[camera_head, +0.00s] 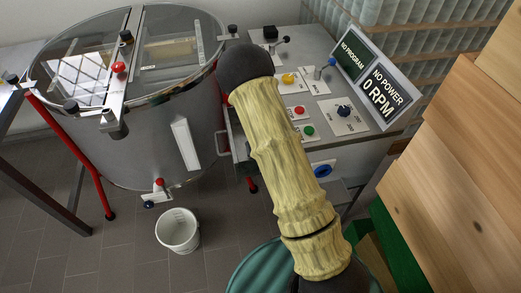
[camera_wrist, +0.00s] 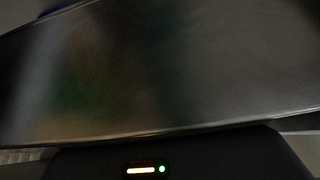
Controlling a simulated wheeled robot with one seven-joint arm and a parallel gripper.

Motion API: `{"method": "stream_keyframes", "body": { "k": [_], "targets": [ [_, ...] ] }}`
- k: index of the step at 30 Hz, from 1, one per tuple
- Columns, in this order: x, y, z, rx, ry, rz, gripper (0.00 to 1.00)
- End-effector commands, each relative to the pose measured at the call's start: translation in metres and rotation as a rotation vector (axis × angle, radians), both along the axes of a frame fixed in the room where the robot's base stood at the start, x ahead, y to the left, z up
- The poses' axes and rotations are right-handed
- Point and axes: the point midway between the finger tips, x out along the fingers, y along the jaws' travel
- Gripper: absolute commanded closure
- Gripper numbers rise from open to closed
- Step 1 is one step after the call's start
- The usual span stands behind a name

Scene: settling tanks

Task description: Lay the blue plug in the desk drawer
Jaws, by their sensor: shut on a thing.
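A round blue piece (camera_head: 323,171) with a dark centre shows at the desk's front, just right of my arm. I cannot tell if it is the plug. The grey control desk (camera_head: 345,85) stands behind my arm. A pale bar handle (camera_head: 222,143) shows at its left. I cannot make out the drawer surely. My arm hides my gripper in the head view. In the wrist view its dark housing with lights (camera_wrist: 150,168) lies below a close, blurred metal surface (camera_wrist: 200,70). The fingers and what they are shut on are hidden.
A large steel tank (camera_head: 165,125) with a clear lid and red legs stands left. A white bucket (camera_head: 178,231) sits on the tiled floor. Wooden boxes (camera_head: 445,185) crowd the right. A tilted screen (camera_head: 375,80) reads "NO POWER 0 RPM".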

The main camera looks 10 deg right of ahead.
Motion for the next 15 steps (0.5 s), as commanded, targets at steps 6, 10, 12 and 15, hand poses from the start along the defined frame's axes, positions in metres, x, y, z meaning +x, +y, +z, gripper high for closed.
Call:
{"method": "stream_keyframes", "body": {
  "k": [6,10,12,15],
  "targets": [
    [0.0000,0.0001,-0.0026,0.000,0.000,0.001,0.37],
    [-0.0001,0.0001,-0.0025,0.000,0.000,0.001,0.23],
    [-0.0001,0.0001,-0.0025,0.000,0.000,0.001,0.23],
    [0.0000,0.0001,-0.0023,0.000,0.000,0.000,0.23]
  ]
}}
